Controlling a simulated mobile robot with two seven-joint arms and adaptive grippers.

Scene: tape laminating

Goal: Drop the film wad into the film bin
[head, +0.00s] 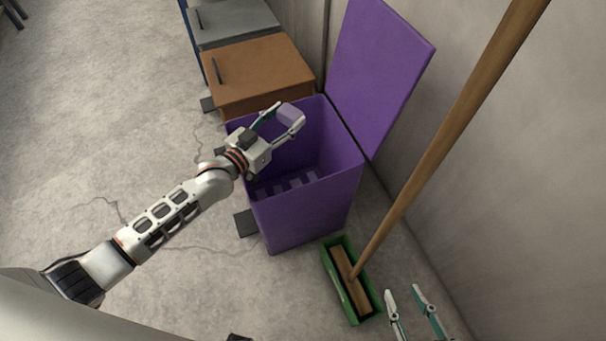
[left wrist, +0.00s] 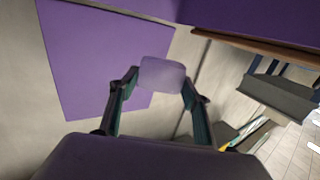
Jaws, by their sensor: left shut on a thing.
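The film wad (head: 291,115) is a small, pale, translucent block that looks lilac against the bin. My left gripper (head: 279,119) is shut on it and holds it above the open mouth of the purple film bin (head: 307,215). The bin's lid (head: 379,70) stands open against the wall. In the left wrist view the film wad (left wrist: 162,74) sits between the two fingertips of my left gripper (left wrist: 160,82). My right gripper (head: 411,308) shows only at the bottom edge, its two fingers apart with nothing seen between them.
A brown-lidded bin (head: 258,72) and a grey-lidded bin (head: 236,20) stand behind the purple one. A broom (head: 440,150) leans across the right side, its head in a green tray (head: 333,263). The floor at left is clear.

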